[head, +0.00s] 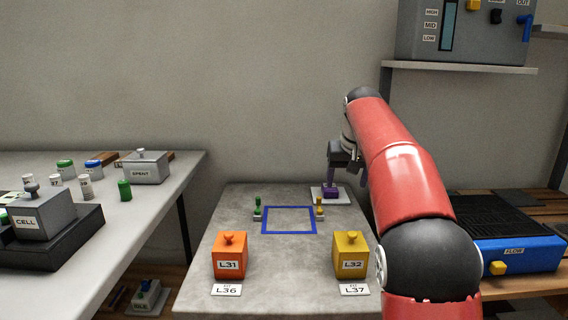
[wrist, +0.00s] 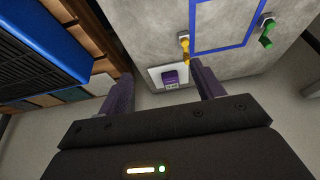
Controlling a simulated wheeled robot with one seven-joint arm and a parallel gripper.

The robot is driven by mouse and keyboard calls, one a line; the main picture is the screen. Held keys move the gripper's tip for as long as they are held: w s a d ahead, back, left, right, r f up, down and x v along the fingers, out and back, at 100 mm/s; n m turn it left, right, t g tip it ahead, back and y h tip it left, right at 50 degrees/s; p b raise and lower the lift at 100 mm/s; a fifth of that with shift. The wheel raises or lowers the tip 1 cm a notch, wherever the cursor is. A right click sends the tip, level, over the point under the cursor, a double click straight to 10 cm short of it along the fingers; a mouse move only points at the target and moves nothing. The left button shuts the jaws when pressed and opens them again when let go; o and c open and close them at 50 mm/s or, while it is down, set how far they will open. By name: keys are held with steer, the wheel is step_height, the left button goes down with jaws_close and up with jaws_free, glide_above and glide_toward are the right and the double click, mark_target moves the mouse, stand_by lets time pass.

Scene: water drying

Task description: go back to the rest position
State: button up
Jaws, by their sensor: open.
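My gripper (head: 345,168) is over the back right of the grey table (head: 222,285), above a small purple block on a white plate (head: 330,195). In the wrist view my gripper (wrist: 160,85) is open, its two fingers apart. The purple block (wrist: 170,77) shows between and beyond the fingertips, on its white plate. I see nothing held. In the head view my red arm hides part of the table's right side.
A blue square outline (head: 289,233) marks the table's middle, with green (head: 257,210) and yellow (head: 320,209) pegs beside it. Orange (head: 230,256) and yellow (head: 351,255) boxes stand in front. A blue-sided unit (head: 520,256) is right. A shelf (head: 455,68) holds a grey device (head: 470,30).

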steer(key=s+r+p, duration=0.1)
steer(key=s+p, duration=0.1)
steer(key=s, duration=1.7)
steer(key=s+f, duration=0.5)
steer(key=s, duration=0.4)
steer(key=s+f+t+p, duration=0.1)
steer(key=s+f, duration=0.5)
steer(key=s, duration=0.4)
steer(key=shift+s+f, duration=0.15)
steer(key=shift+f, duration=0.1)
steer(key=shift+s+a+f, duration=0.1)
steer(key=shift+f, duration=0.1)
steer(key=shift+c, duration=0.5)
